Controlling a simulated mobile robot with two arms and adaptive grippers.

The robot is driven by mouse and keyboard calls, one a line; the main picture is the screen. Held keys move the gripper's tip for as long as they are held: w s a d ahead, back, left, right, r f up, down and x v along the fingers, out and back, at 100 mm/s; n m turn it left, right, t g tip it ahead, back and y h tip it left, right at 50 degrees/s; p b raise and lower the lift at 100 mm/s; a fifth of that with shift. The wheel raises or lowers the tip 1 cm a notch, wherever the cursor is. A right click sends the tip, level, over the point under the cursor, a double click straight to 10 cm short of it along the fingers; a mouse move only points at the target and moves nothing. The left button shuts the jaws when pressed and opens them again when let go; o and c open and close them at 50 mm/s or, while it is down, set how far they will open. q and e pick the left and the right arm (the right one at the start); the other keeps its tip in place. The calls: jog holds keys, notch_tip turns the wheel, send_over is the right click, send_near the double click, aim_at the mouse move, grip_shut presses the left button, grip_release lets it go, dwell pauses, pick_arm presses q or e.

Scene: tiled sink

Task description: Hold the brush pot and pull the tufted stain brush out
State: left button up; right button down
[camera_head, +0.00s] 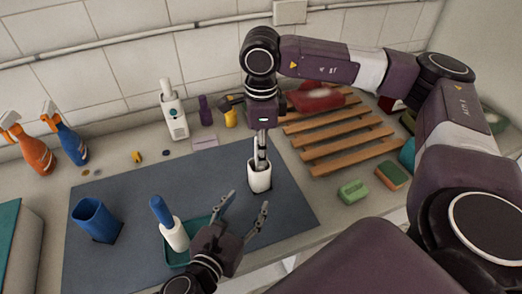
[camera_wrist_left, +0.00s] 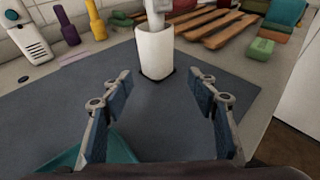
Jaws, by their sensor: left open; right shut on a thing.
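The white brush pot (camera_head: 260,178) stands upright on the blue-grey mat, right of its middle; it also shows at the top of the left wrist view (camera_wrist_left: 154,52). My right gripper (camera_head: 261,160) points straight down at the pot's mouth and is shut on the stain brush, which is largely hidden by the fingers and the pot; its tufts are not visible. My left gripper (camera_head: 247,203) is open and empty, in front of the pot. In the left wrist view its spread fingers (camera_wrist_left: 160,83) point toward the pot, with a gap between them and it.
A blue cup (camera_head: 94,218) is farther left. A wooden rack (camera_head: 345,137), green block (camera_head: 353,192) and sponge (camera_head: 392,175) lie right. Bottles line the back.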

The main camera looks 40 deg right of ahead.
aim_at(254, 187)
pick_arm(q)
jog(key=x, duration=0.9)
jog(key=shift+w+d+f, duration=0.15)
jog(key=shift+w+d, duration=0.1)
jog(key=shift+w, duration=0.05)
jog(key=shift+c, duration=0.3)
jog(key=c, duration=0.4)
jog(key=o, duration=1.2)
jog(key=c, duration=1.5)
jog(key=shift+w+a, duration=0.15)
jog(key=shift+w, duration=0.1)
pick_arm(e)
jog(key=shift+s, duration=0.15)
